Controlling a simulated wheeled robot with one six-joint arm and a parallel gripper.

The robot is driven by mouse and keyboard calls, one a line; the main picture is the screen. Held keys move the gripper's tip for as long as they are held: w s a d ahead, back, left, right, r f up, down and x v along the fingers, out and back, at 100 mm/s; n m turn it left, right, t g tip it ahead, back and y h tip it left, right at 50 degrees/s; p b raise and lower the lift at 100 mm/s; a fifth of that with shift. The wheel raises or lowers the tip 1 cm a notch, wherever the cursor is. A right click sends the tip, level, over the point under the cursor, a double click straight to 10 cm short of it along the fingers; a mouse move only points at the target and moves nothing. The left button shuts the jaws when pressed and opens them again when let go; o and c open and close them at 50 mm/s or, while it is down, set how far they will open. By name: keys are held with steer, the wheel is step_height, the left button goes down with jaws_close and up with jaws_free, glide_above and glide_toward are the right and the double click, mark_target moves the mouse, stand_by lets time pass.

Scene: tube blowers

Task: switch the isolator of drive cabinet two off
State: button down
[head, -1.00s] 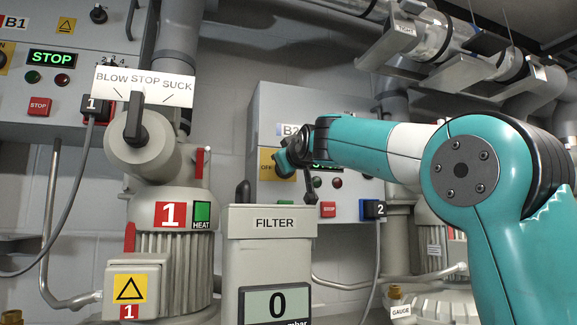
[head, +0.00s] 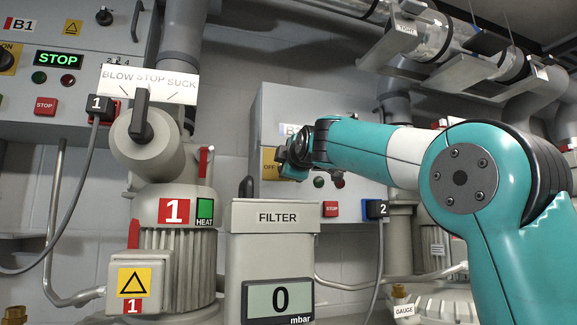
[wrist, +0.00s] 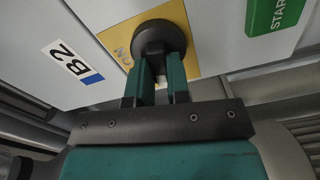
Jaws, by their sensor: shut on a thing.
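Drive cabinet two is the grey box (head: 330,105) labelled B2, right of centre in the head view. In the head view my wrist covers the knob. I cannot tell which position the knob points to. The B2 label (wrist: 72,61) and a green START button (wrist: 272,14) show in the wrist view.
Cabinet B1 (head: 100,95) is at left with a lit STOP display. The filter housing (head: 272,245) and blower one (head: 170,205) stand in front. A red STOP button (head: 331,209) and plug 2 (head: 375,209) are below my arm. Pipes run overhead.

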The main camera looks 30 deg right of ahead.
steer(key=shift+f+n, duration=0.15)
steer(key=shift+n, duration=0.85)
steer(key=c, duration=1.1)
jaws_free()
steer(key=shift+s, duration=0.1)
steer(key=b+v, duration=0.6)
steer(key=v, duration=1.1)
steer(key=shift+s, duration=0.15)
